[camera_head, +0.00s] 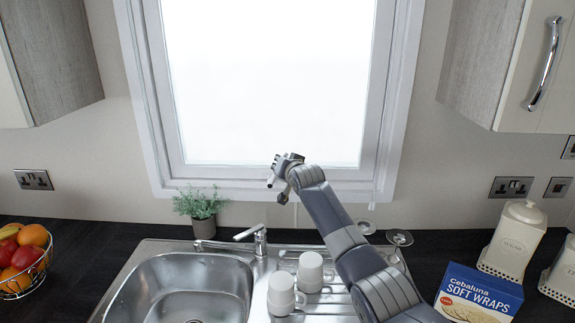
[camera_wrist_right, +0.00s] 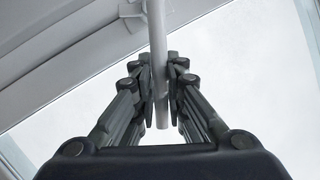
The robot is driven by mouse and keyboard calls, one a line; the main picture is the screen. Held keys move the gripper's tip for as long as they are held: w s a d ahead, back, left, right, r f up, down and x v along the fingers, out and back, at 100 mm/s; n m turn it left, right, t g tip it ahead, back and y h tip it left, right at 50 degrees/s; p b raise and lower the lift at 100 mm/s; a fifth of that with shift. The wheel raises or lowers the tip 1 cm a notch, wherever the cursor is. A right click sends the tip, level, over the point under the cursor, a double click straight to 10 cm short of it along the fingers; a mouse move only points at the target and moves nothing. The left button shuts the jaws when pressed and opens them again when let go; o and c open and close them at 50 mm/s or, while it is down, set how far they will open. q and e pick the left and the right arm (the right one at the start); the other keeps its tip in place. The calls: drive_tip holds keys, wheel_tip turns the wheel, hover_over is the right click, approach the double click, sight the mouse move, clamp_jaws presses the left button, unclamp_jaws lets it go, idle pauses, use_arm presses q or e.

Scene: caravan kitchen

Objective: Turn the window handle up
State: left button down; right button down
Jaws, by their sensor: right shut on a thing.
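The window (camera_head: 268,85) is a bright pane in a white frame on the back wall. My right gripper (camera_head: 280,172) is at the middle of its lower frame. In the right wrist view, the window handle (camera_wrist_right: 157,45) is a slim light-grey bar that runs between the two fingers of my right gripper (camera_wrist_right: 160,85). The fingers are shut on it from both sides. In the head view the gripper hides most of the handle, so its exact angle is hard to tell. My left gripper is not in view.
Below the window are a steel sink (camera_head: 185,285), a tap (camera_head: 255,238) and a potted plant (camera_head: 203,213). White cups (camera_head: 310,270) stand on the drainer under my right arm. A wraps box (camera_head: 478,295) and a sugar canister (camera_head: 515,242) are at right, a fruit basket (camera_head: 22,262) at left.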

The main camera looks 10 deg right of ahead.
sight(270, 180)
drive_tip(key=shift+w+a+r+n+g+h, duration=0.2)
drive_tip(key=shift+a+n+g+h, duration=0.1)
drive_tip(key=shift+a+n, duration=0.35)
drive_tip(key=shift+w+a+r+n+g+h+b, duration=0.15)
drive_tip(key=shift+a+n+h+b, duration=0.2)
drive_tip(key=shift+a+n, duration=0.2)
drive_tip(key=shift+w+a+f+n+g+h+b, duration=0.1)
drive_tip(key=shift+a+n+g+h+b, duration=0.05)
drive_tip(key=shift+a+n+h+b, duration=0.3)
drive_tip(key=c, duration=1.7)
unclamp_jaws()
drive_tip(key=shift+o, duration=0.5)
drive_tip(key=shift+a, duration=0.1)
